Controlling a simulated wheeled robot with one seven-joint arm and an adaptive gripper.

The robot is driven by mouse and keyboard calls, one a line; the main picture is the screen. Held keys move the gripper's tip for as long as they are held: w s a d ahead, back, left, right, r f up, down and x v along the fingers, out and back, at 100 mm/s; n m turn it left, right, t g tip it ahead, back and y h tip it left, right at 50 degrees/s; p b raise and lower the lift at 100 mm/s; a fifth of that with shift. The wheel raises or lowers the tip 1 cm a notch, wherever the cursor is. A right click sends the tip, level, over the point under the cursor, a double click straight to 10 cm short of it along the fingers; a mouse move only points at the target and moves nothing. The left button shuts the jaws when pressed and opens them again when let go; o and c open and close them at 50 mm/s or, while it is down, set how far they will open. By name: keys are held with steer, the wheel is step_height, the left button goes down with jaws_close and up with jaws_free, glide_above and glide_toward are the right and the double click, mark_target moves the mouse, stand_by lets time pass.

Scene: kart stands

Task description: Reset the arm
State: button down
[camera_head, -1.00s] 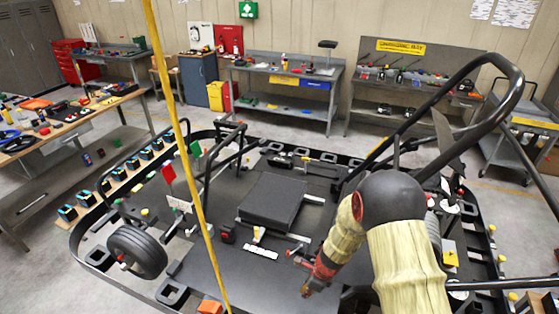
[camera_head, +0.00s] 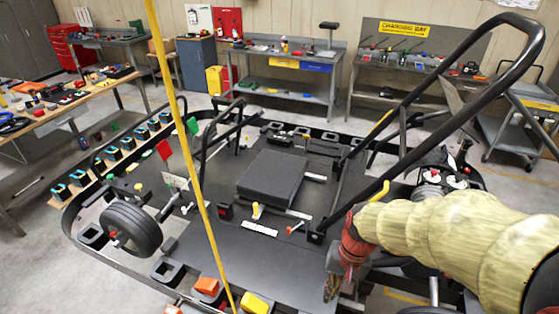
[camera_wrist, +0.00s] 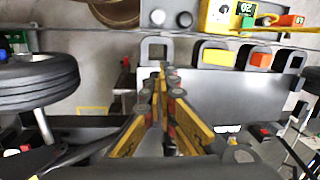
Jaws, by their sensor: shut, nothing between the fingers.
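My gripper (camera_head: 331,292) is at the front right of the kart in the head view, at the end of my cream-sleeved arm. In the wrist view my gripper (camera_wrist: 166,78) has its yellow-and-black fingers closed together with nothing held between them. The fingers are over the dark kart floor (camera_wrist: 240,100). In the head view the fingertips are small and partly blurred against the dark chassis.
The kart's black tubular frame (camera_head: 440,130) rises close beside my arm. A wheel (camera_head: 131,229) is at the left, and a yellow pole (camera_head: 190,160) crosses the view. Orange (camera_head: 207,286) and yellow (camera_head: 255,303) blocks sit at the front edge. Workbenches stand behind, with open floor between.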

steer(key=s+d+r+n+t+h+b, duration=0.1)
steer(key=s+d+t+b, duration=0.4)
steer(key=b, duration=1)
steer(key=s+r+n+t, duration=0.1)
steer(key=s+n, duration=0.1)
steer(key=s, duration=0.1)
steer(key=shift+d+r+h, duration=0.25)
steer(key=shift+r+h, duration=0.05)
steer(key=shift+h, duration=0.1)
